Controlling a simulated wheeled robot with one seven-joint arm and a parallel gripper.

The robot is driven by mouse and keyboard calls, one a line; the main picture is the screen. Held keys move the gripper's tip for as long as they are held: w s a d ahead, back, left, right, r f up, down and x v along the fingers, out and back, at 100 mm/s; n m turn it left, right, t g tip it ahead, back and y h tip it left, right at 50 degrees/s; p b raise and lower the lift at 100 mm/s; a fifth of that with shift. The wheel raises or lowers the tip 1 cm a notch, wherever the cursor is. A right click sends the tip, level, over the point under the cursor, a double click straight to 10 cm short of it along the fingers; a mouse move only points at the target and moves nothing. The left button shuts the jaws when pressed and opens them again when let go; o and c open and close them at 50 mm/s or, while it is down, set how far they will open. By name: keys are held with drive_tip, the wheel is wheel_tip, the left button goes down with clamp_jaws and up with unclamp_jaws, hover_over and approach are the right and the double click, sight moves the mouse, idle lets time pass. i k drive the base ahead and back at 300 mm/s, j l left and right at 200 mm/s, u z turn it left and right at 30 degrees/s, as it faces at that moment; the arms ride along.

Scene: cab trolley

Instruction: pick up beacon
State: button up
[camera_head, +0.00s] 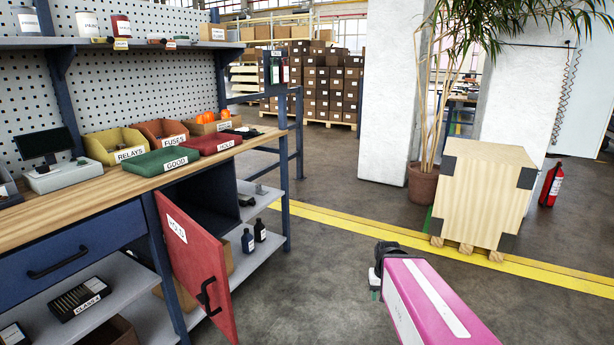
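Two small orange domed things, which look like beacons (208,117), sit in a cardboard bin (205,129) at the back of the workbench. The bin's label is too small to read. My gripper (377,280) is at the end of my pink arm in the lower middle right, over the open floor. It is well to the right of the bench and apart from the bin. Its fingers are mostly hidden by my arm, so I cannot tell whether it is open or shut.
The wooden bench (115,190) holds RELAYS (117,146) and FUSES (162,132) bins, a green GOOD tray (160,161) and a red HOLD tray (207,143). A red cabinet door (195,262) hangs open below. A wooden crate (480,195) stands right; the floor between is clear.

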sight(225, 114)
drive_tip(key=i+l, duration=0.15)
drive_tip(key=i, duration=2.65)
drive_tip(key=i+l, duration=0.2)
drive_tip(key=i, duration=2.55)
drive_tip(key=i+u, duration=0.1)
drive_tip(key=u, duration=0.3)
drive_tip(key=l+u, duration=0.1)
drive_tip(key=u, duration=0.25)
drive_tip(key=i+l+u, duration=0.1)
drive_tip(key=u, duration=0.3)
drive_tip(key=i+l+u, duration=0.1)
drive_tip(key=u, duration=0.3)
